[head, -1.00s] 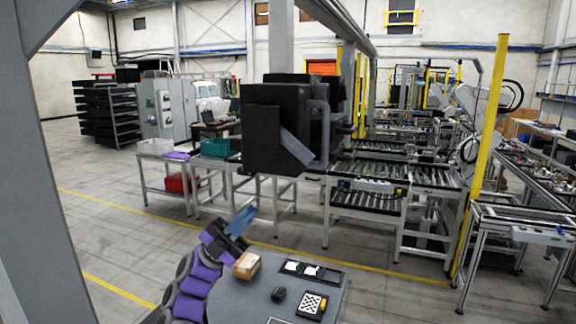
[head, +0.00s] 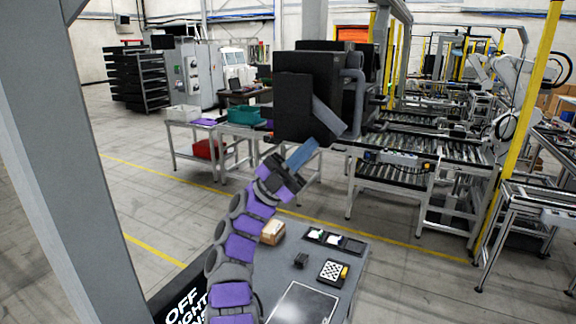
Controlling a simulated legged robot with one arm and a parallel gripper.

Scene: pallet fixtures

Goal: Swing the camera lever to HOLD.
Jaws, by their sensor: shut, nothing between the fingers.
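The camera (head: 305,95) is a large black box on a grey post, above the far end of the grey table. A flat grey lever (head: 326,116) slants down to the right across its lower right side. My gripper (head: 302,153) has blue fingers, which are shut and empty. It points up and right, with its tips just below the camera box and close to the lever's lower end in the picture. I cannot tell whether they touch. No HOLD marking is readable.
The grey table (head: 255,275) holds a cardboard box (head: 273,232), a small black object (head: 301,260), a checkered board (head: 333,272) and a black tray (head: 334,240). White lettering, including "OFF", shows at lower left (head: 184,307). A grey post (head: 95,150) stands at left.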

